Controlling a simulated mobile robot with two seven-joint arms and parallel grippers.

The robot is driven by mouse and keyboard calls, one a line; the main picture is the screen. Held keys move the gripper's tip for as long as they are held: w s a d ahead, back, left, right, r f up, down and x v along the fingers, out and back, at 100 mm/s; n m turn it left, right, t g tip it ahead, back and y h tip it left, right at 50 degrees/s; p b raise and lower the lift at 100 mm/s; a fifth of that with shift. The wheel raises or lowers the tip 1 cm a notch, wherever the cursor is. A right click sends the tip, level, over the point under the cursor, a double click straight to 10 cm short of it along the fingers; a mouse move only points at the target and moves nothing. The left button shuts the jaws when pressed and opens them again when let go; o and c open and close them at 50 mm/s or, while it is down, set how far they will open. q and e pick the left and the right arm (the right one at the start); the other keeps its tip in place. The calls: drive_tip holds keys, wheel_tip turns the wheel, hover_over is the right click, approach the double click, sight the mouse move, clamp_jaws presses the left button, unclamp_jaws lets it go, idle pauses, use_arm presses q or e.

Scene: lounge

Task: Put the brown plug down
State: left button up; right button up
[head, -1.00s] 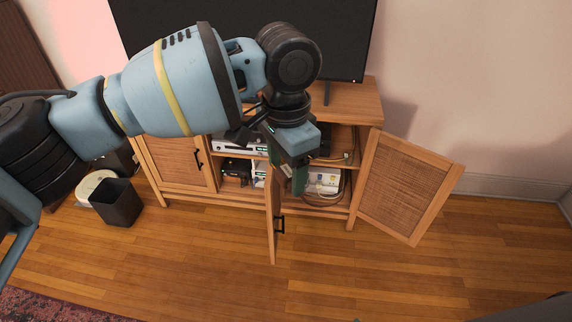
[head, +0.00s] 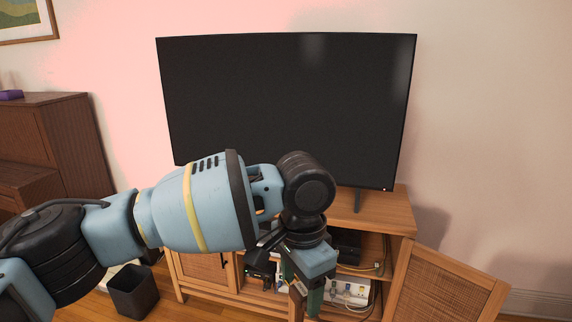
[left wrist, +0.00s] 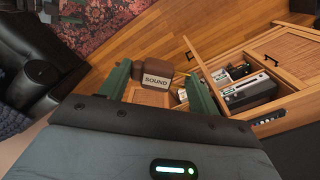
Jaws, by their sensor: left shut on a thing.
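The brown plug (left wrist: 154,74), with a label reading "SOUND", sits between the green fingers of my left gripper (left wrist: 158,88) in the left wrist view. My left gripper (head: 302,291) is shut on it. In the head view the gripper points down in front of the open TV cabinet (head: 388,212), and I cannot make out the plug there. My right gripper is not in view.
A white power strip (head: 346,291) with plugs and cables lies inside the cabinet. The right rattan door (head: 445,287) stands open. A large TV (head: 290,110) stands on top. A black bin (head: 133,291) is at the left.

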use_arm(q)
drive_tip(key=s+a+f+n, duration=0.1)
drive_tip(key=a+f+n, duration=0.2)
drive_tip(key=a, duration=0.9)
drive_tip(key=s+a+f+n, duration=0.2)
drive_tip(key=a+n, duration=0.7)
drive_tip(key=a, duration=0.3)
drive_tip(key=shift+a+f, duration=0.35)
drive_tip(key=shift+f, duration=0.05)
drive_tip(key=s+f, duration=0.4)
drive_tip(key=f, duration=0.1)
drive_tip(key=shift+f, duration=0.1)
idle(0.4)
